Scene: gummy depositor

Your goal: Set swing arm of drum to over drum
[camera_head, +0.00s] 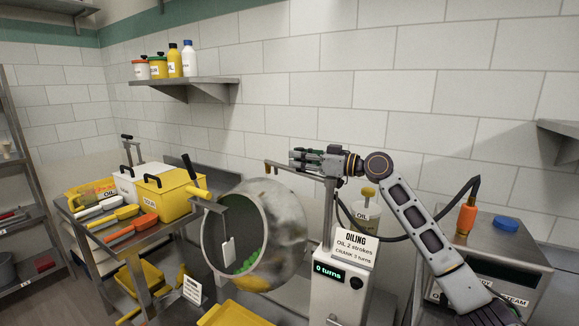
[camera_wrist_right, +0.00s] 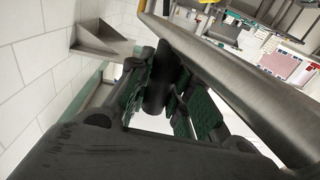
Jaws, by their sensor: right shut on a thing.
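The metal drum (camera_head: 285,225) stands tilted with its open mouth facing front left, green pieces (camera_head: 247,262) inside. The swing arm (camera_head: 300,172) is a thin grey bar running left from the top of an upright post (camera_head: 329,205). Its left end, with a short drop, appears above the drum's top edge; the depth between them is unclear. My right gripper (camera_head: 306,157) is at the arm's post end, shut on a black handle (camera_wrist_right: 160,85) seen between its green pads in the wrist view. A metal tube (camera_wrist_right: 225,80) runs beside the fingers there. My left gripper is not in view.
A white oiling box (camera_head: 340,290) reading "0 turns" stands in front of the post. An oil container (camera_head: 366,213) is behind it. A steel cabinet (camera_head: 500,255) is at right. A cart (camera_head: 150,243) with yellow bins and scoops is at left.

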